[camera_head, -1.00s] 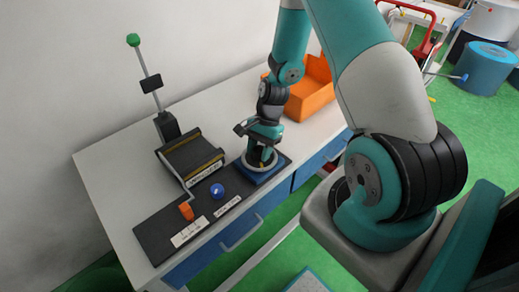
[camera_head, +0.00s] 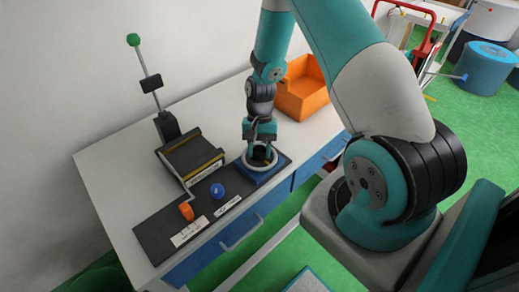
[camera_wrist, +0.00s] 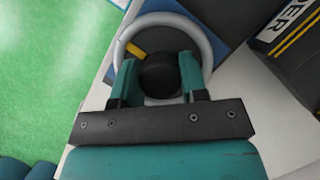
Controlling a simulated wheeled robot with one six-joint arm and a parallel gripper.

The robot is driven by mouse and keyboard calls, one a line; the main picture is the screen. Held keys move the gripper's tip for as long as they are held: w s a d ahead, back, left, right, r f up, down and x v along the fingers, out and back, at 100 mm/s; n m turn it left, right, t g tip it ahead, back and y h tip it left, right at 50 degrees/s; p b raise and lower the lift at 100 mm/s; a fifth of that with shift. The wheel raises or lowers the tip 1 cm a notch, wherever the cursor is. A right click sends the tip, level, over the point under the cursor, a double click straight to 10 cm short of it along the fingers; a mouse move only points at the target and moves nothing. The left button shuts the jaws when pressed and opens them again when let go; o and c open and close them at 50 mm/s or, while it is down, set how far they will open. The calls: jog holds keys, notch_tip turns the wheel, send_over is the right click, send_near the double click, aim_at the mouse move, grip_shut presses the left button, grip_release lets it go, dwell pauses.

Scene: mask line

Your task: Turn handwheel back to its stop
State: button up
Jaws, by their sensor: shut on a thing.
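The handwheel is a pale grey ring with a black hub and a yellow mark, seen from above in the wrist view (camera_wrist: 210,45). It sits on a blue base (camera_head: 258,178) at the right end of the dark panel in the head view. My gripper (camera_wrist: 160,78) points down over the wheel, its teal fingers on either side of the black hub. It is shut on the handwheel at the hub. The yellow mark lies up and left of the hub in the wrist view. In the head view my gripper (camera_head: 260,152) hides much of the wheel.
Left of the wheel stand a blue knob (camera_head: 217,190), an orange-handled crank (camera_head: 186,211) and a black box with yellow stripes (camera_head: 190,157). A green-topped lever (camera_head: 134,40) stands at the back. An orange bin (camera_head: 304,95) sits right of my wrist.

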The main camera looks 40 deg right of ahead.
jog(key=n, duration=0.2)
jog(key=n+h, duration=0.1)
jog(key=n, duration=0.1)
jog(key=shift+w+n+g+h, duration=0.1)
jog(key=shift+n+g+h, duration=0.2)
jog(key=shift+g, duration=0.1)
jog(key=n+h, duration=0.1)
jog(key=n, duration=0.3)
jog(key=shift+n+h, duration=0.3)
jog(key=shift+h, duration=0.1)
jog(key=n+h, duration=0.1)
jog(key=n, duration=0.3)
jog(key=shift+h, duration=0.4)
jog(key=shift+n+t+h, duration=0.6)
jog(key=shift+n, duration=1.7)
jog(key=o, duration=0.9)
